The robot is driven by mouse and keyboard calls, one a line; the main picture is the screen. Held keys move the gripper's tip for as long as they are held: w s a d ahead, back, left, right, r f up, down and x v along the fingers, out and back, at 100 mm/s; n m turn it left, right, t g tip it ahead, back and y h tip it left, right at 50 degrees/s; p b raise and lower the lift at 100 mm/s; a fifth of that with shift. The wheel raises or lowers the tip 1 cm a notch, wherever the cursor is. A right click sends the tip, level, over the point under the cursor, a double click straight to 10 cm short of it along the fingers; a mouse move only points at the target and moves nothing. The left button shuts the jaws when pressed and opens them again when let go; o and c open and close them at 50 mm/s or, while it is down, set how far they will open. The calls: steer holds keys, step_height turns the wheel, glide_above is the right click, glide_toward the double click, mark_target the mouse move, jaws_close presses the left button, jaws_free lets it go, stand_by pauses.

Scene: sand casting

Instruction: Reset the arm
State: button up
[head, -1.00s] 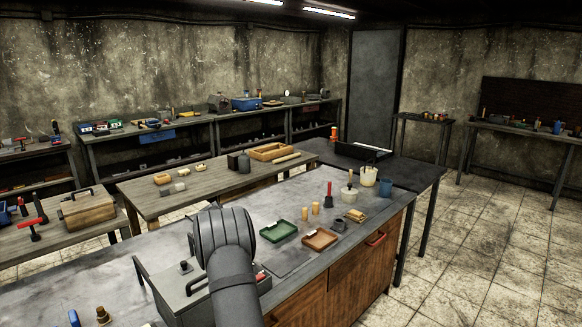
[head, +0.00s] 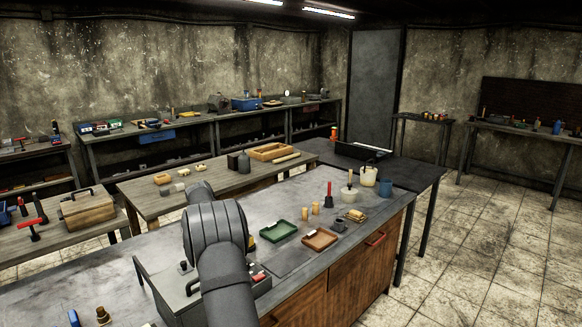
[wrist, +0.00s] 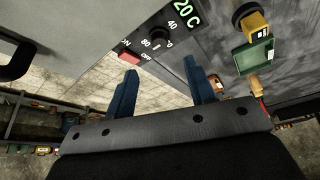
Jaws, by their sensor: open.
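My gripper (wrist: 163,72) shows in the wrist view as two blue fingers, spread apart with nothing between them. Beyond the fingers is a grey control panel (wrist: 185,50) with a dial, a red on/off switch and a green readout of 20 C. The panel belongs to a grey metal box (head: 180,296) on the near bench. In the head view my dark arm stands in front of this box, and my gripper is hidden there.
The near bench (head: 150,247) holds a green tray (head: 278,232), a brown tray (head: 320,238), a white pot (head: 348,195) and small tools right of my arm. A wooden table (head: 140,190) stands behind.

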steer(key=v, duration=0.9)
steer(key=x, duration=1.7)
steer(key=shift+d+f, duration=0.1)
steer(key=shift+d, duration=0.05)
steer(key=shift+d+f, duration=0.1)
steer(key=shift+f, duration=0.2)
steer(key=n+t, duration=0.1)
steer(key=n, duration=0.2)
steer(key=shift+r, duration=0.1)
steer(key=v, duration=1.7)
steer(key=w+d+f+n+t, duration=0.3)
steer(key=w+d, duration=0.2)
steer(key=d, duration=0.3)
steer(key=shift+d+f+t+y, duration=0.15)
steer(key=shift+d+t+y, duration=0.15)
steer(key=shift+s+a, duration=0.1)
